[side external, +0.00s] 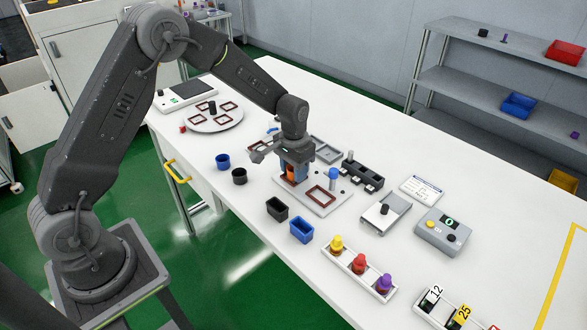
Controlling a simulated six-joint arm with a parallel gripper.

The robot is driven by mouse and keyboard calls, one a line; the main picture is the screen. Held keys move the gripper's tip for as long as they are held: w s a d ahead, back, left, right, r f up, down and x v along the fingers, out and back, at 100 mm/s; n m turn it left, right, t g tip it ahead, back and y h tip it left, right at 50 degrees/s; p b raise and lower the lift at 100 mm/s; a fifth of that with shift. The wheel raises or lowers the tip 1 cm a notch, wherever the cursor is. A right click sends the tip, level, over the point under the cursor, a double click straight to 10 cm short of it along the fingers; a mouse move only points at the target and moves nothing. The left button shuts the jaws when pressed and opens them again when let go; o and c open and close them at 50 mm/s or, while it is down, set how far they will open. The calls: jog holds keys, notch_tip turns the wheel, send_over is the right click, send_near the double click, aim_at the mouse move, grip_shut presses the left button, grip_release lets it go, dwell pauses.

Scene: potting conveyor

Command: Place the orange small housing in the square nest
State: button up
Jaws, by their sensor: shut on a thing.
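My gripper (294,165) points down over the white fixture plate near the middle of the table, in the side external view. It is shut on the orange small housing (297,176), which shows only in part between the fingers. The housing is low over the left part of the plate (318,210); I cannot tell whether it touches it. A red-brown square frame (321,196), which looks like a nest, lies open and empty on the plate's right part. What lies directly under the housing is hidden by the gripper.
A blue knob (333,175) stands at the plate's back right. Black (277,209) and blue (301,230) square bins and two round cups (239,176) are in front and left. A black block (362,174) is behind right. A turntable (212,118) with several frames is at back left.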

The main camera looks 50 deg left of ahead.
jog(key=shift+s+f, duration=0.2)
jog(key=shift+f, duration=0.6)
jog(key=o, duration=0.8)
jog(key=shift+r, duration=0.1)
jog(key=shift+o, duration=1.2)
notch_tip(320, 180, up, 15)
jog(key=shift+r, duration=0.15)
jog(key=s+d+r+t, duration=0.2)
jog(key=s+r+t, duration=0.1)
jog(key=s+r, duration=0.8)
jog(key=s+d+f+t, duration=0.1)
jog(key=s+t, duration=0.1)
jog(key=s, duration=1.3)
jog(key=shift+s+d+f+t, duration=0.2)
jog(key=shift+f+t, duration=0.1)
jog(key=shift+f, duration=0.1)
